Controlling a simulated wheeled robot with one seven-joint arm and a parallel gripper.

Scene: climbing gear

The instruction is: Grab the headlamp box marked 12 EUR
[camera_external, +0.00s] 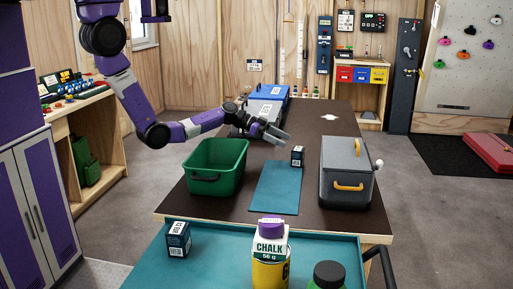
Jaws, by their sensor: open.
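Two small dark boxes with white print are in view. One box (297,156) stands on the dark table (400,200), by the far right corner of a teal mat (277,188). The other box (178,239) stands on the teal surface in front, at the left. The print on both is too small to read, so I cannot tell which is marked 12 EUR. My gripper (277,131) is open and empty, above the table, up and to the left of the farther box and apart from it.
A green bin (215,170) stands left of the mat, and a grey box with a yellow handle (346,172) stands right of it. A blue case (268,92) lies behind my gripper. A chalk container (270,255) and a dark-capped jar (328,275) stand in front.

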